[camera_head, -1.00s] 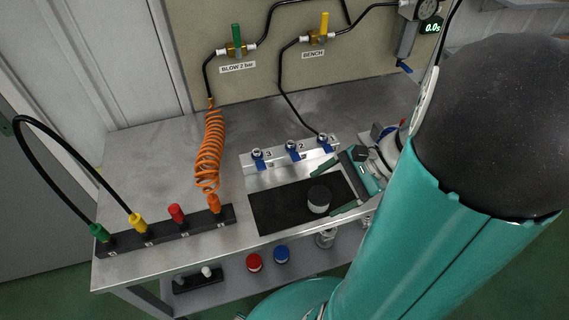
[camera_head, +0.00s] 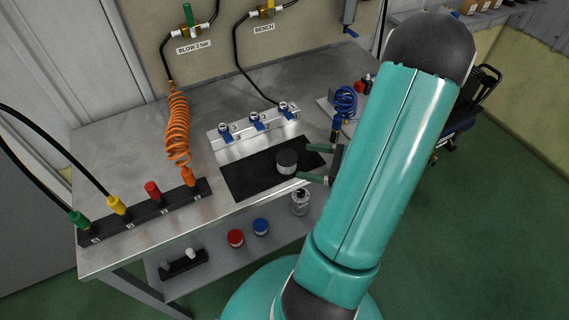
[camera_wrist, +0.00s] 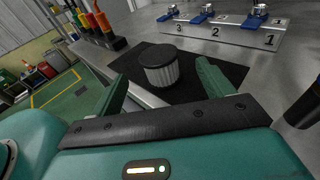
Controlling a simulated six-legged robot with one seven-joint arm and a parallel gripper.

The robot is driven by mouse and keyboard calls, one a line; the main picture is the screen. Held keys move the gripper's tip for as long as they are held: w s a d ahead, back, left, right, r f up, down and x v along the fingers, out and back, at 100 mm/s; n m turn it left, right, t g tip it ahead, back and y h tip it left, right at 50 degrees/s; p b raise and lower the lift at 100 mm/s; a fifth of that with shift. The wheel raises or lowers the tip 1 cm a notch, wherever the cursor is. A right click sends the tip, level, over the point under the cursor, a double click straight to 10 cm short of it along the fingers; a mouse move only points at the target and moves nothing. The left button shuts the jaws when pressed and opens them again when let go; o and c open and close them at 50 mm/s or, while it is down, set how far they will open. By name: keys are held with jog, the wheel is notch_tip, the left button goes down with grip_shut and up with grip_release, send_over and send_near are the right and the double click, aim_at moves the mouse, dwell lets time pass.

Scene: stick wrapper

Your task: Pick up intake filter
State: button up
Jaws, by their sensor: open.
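The intake filter is a short cylinder with a dark top and pale ribbed side. It stands upright on the black mat (camera_head: 246,183) in the head view, at the filter (camera_head: 287,161). In the wrist view the filter (camera_wrist: 160,68) stands ahead of my gripper, roughly between the lines of its two fingers. My gripper (camera_head: 318,163) is open, with its green fingers pointing left at the filter. The wrist view shows both fingers of the gripper (camera_wrist: 163,88) spread wide with nothing between them. The filter appears just beyond the fingertips; I cannot tell if either touches it.
A numbered valve block (camera_head: 254,124) stands behind the mat. A black connector rail (camera_head: 146,212) with coloured plugs and an orange coiled hose (camera_head: 177,125) are at left. A blue coil (camera_head: 346,100) is at right. Below, the shelf holds a glass jar (camera_head: 300,203) and red and blue caps.

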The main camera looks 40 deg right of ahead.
aim_at(281, 155)
jog(key=x, duration=0.3)
jog(key=shift+w+a, duration=0.1)
jog(key=shift+w, duration=0.15)
jog(key=x, duration=0.5)
jog(key=shift+w+a, duration=0.1)
jog(key=shift+a, duration=0.1)
jog(key=c, duration=1.1)
jog(key=shift+r, duration=0.15)
